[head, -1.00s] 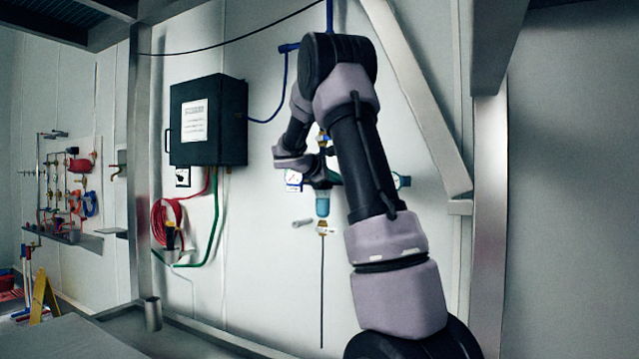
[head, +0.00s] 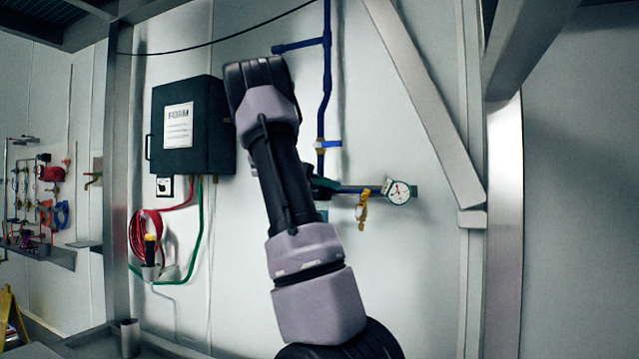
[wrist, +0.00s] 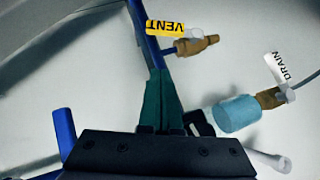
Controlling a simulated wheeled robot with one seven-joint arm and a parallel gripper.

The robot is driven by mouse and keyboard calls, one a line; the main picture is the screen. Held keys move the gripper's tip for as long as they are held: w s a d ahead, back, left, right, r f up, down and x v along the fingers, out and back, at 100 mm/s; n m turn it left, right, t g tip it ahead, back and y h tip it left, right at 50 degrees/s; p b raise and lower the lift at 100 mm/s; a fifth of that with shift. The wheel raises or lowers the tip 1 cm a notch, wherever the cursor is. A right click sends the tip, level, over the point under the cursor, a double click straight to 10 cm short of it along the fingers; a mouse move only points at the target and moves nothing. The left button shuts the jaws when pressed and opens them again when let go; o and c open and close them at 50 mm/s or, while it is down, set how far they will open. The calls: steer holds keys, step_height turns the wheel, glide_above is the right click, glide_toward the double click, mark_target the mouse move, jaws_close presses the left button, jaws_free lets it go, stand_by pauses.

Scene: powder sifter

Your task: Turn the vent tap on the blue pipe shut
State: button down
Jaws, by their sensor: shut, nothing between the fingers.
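The vent tap (wrist: 195,44) is a small brass fitting with a pale handle, on a short stub off the blue pipe (wrist: 148,40). A yellow VENT tag (wrist: 167,27) hangs beside it. In the head view the brass tap (head: 362,212) hangs below the horizontal blue pipe (head: 350,190), left of a round gauge (head: 399,191). My gripper (wrist: 160,76) has green fingers, shut and empty. Their tips appear over or close to the blue pipe, below and left of the tap in the wrist view; contact cannot be told. In the head view my arm hides most of the gripper.
A pale blue cylinder (wrist: 237,114) and a brass drain fitting with a white DRAIN tag (wrist: 279,68) sit right of the fingers. A blue lever (head: 330,143) is on the vertical pipe. A black box (head: 190,125) and diagonal brace (head: 425,100) flank the pipework.

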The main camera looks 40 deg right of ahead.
mark_target(362, 203)
steer(key=s+d, duration=0.1)
steer(key=s+d+f, duration=0.1)
steer(key=d, duration=0.1)
steer(key=s+d+f, duration=0.1)
steer(key=shift+s+d, duration=0.15)
steer(key=shift+d, duration=0.05)
steer(key=shift+s+d+f, duration=0.2)
steer(key=shift+s+d, duration=0.05)
steer(key=shift+s, duration=0.2)
